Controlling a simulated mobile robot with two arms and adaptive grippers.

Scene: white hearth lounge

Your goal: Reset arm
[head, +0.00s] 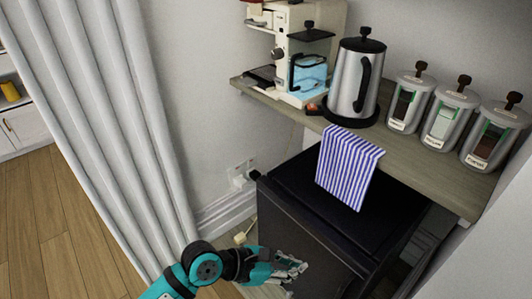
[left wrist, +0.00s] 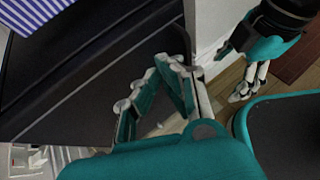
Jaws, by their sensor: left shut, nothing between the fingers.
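My left gripper (head: 290,268) is at the bottom middle of the head view, its arm coming in from the lower left. It is in front of the black fridge-like cabinet (head: 310,235). In the left wrist view its teal and grey fingers (left wrist: 165,75) come together with nothing held between them, beside the dark cabinet front (left wrist: 90,65). My right gripper (left wrist: 247,82) shows at the upper right of the left wrist view, above the wood floor. Whether its fingers are apart is not clear. It is not in the head view.
A wall shelf (head: 420,155) holds a coffee machine (head: 275,35), a kettle (head: 352,85) and several canisters (head: 410,100). A striped cloth (head: 347,165) hangs over the shelf edge. A white curtain (head: 105,100) hangs at left. Wood floor (head: 50,230) is open at lower left.

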